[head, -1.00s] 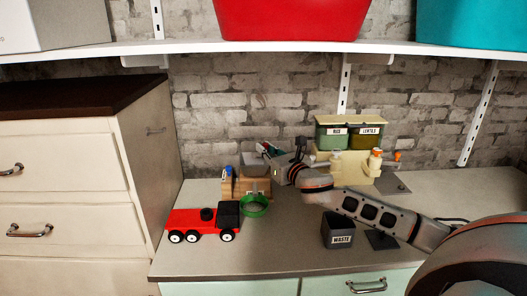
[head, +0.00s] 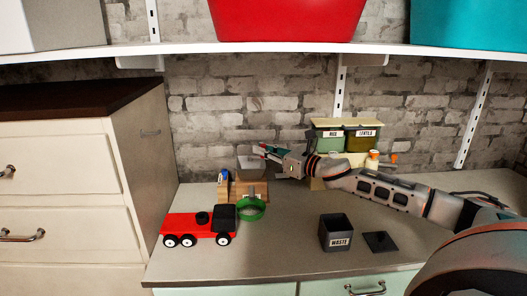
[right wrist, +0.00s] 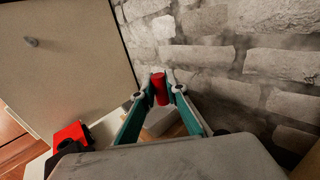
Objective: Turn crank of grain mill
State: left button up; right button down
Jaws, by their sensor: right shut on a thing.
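The grain mill stands on the counter in the head view, with a wooden body (head: 249,188) and a pale grey hopper (head: 248,163) on top. My right gripper (head: 264,151) reaches in from the right, above and beside the hopper. In the right wrist view, the red crank knob (right wrist: 160,88) sits between the two green fingers (right wrist: 160,92), which are shut on it. The hopper shows pale below the knob there. The crank arm is mostly hidden. My left gripper is not in view.
A green ring-shaped dish (head: 250,209) stands in front of the mill. A red toy truck (head: 200,225) is at the left. The waste bin (head: 336,232) and a dark square plate (head: 380,241) are at the front right. Bins labelled rice (head: 333,142) and lentils (head: 362,140) stand behind my arm.

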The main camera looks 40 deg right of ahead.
jog(key=shift+r, duration=0.1)
jog(key=c, duration=2)
grip_release()
jog(key=shift+s+d+f, duration=0.15)
jog(key=shift+s+f, duration=0.05)
jog(key=shift+s, duration=0.3)
jog(key=shift+v, duration=5.45)
jog(key=shift+r, duration=0.2)
